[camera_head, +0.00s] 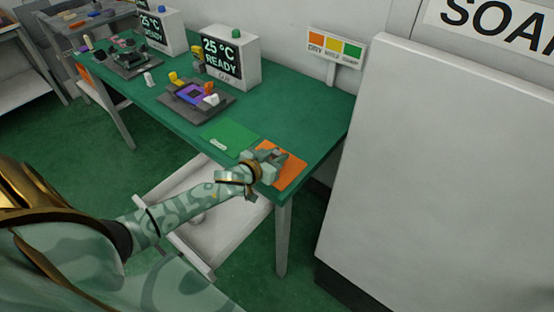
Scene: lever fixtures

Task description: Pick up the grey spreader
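My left gripper (273,158) is at the front right corner of the green table (300,115), over the orange mat (291,174). Its fingers are small and blend with a grey shape at their tips. I cannot tell whether that shape is the grey spreader or part of the fingers, nor whether they are open or shut. I cannot make out the spreader for sure anywhere else. My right gripper is not in view.
A green mat (229,137) lies left of the orange one. Behind it is a dark fixture (194,98) with a purple plate and yellow and white parts. A display box (232,57) reads 25 °C READY. A large white panel (440,170) stands right of the table.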

